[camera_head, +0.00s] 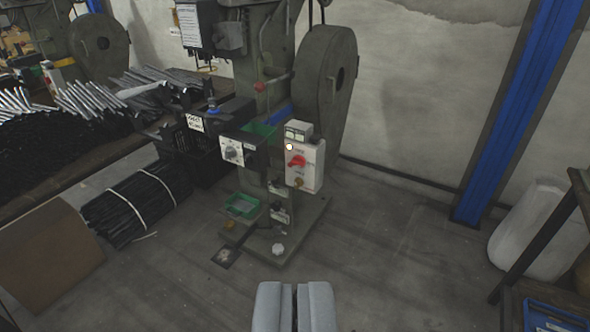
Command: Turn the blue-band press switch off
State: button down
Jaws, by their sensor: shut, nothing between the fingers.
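A grey-green rivet press (322,95) stands in the middle against the wall. On its front is a pale switch box (311,175) with a red rotary switch (297,161). A small blue patch shows on the press behind the boxes; I cannot tell if it is the blue band. A dark control box with a grey knob (233,153) sits left of the switch box. My gripper (295,287) is at the bottom centre, shut and empty. It appears below the switch box in the picture and well apart from it.
Another press (98,42) stands at the far left. Black and silver rods lie on a bench at left, with a tied bundle (135,203) on the floor beside a brown board (45,255). A blue column (515,115) and shelf are at right.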

aim_at(297, 160)
jog(key=z, duration=0.3)
jog(key=k, duration=0.35)
jog(key=u, duration=1.05)
jog(key=i, duration=1.05)
jog(key=z, duration=0.35)
jog(key=i, duration=0.9)
jog(key=z, duration=0.8)
